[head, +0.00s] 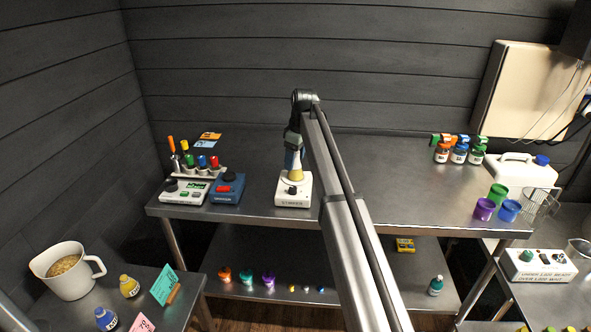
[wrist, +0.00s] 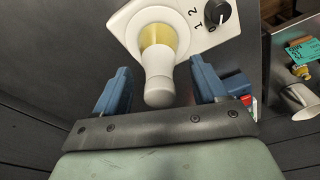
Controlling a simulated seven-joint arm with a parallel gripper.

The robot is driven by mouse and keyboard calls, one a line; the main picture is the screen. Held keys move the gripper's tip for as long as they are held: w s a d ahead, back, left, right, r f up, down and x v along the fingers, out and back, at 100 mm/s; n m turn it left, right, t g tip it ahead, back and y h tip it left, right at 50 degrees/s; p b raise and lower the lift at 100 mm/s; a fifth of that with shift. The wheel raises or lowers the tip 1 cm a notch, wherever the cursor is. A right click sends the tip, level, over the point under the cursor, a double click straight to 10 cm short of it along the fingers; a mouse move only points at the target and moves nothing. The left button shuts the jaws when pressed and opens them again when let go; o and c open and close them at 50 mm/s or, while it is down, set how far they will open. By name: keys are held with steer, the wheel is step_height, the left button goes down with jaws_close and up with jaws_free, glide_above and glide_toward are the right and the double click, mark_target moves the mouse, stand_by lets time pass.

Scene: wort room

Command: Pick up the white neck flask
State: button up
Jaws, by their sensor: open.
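The white neck flask (head: 296,175) stands on a white stirrer (head: 293,198) on the steel bench. Its lower part is yellowish. In the wrist view the flask (wrist: 158,64) shows its pale neck pointing toward my palm, with the yellow body beyond it over the stirrer (wrist: 198,38). My gripper (head: 292,155) is directly above the flask and hides part of its neck in the head view. In the wrist view my gripper (wrist: 161,82) is open, with one blue finger on each side of the neck. Gaps show between the neck and both fingers.
A blue device (head: 227,188) and a rack (head: 201,171) of colored-top items stand to the left. Small bottles (head: 459,153), colored cups (head: 484,209) and a white canister (head: 521,171) stand to the right. A lower shelf holds small items.

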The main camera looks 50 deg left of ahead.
steer(key=shift+f, duration=0.5)
steer(key=shift+c, duration=0.3)
jaws_close()
steer(key=shift+r, duration=0.1)
